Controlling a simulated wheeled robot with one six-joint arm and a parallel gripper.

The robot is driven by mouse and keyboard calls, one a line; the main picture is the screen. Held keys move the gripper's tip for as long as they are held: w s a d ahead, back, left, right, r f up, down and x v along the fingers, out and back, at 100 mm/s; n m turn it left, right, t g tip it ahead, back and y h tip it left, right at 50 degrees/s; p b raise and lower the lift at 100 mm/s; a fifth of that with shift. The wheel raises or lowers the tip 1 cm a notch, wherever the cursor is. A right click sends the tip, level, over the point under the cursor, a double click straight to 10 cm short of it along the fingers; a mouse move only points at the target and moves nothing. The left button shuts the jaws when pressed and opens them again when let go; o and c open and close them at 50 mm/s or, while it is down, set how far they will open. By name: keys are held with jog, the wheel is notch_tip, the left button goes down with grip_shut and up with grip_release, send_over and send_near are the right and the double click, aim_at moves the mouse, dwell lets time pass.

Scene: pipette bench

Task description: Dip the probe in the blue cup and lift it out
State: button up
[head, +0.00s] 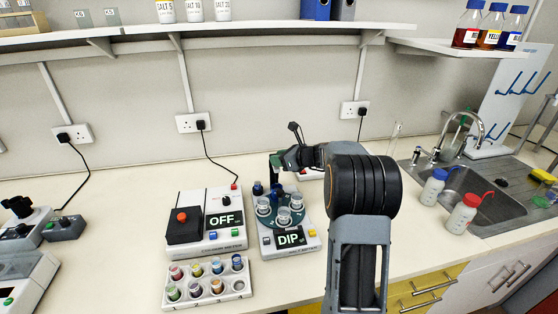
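The dip station (307,246) is a white box with a sign reading DIP. Its teal round plate (264,209) carries several clear cups, and dark blue parts (257,188) stand at its back left. My gripper (277,161) is above the back of the station, beside a small green and dark piece. Whether it holds the probe, and whether it is open or shut, is too small to tell. I cannot make out the probe clearly. Which cup is the blue cup is unclear; a blue-topped pot (237,262) sits in the front rack.
A white box with an OFF sign (224,219) stands left of the station. A white rack (209,297) of coloured pots is in front. Two wash bottles (433,188) stand by the sink (470,182) at right. The counter's left middle is clear.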

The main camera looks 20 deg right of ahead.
jog(key=shift+o, duration=0.5)
jog(key=shift+s, duration=0.1)
jog(key=b+v, duration=0.1)
jog(key=v, duration=1.2)
jog(key=shift+s+r+b, duration=0.25)
jog(key=shift+s+b, duration=0.05)
jog(key=shift+b, duration=0.05)
jog(key=shift+d, duration=0.1)
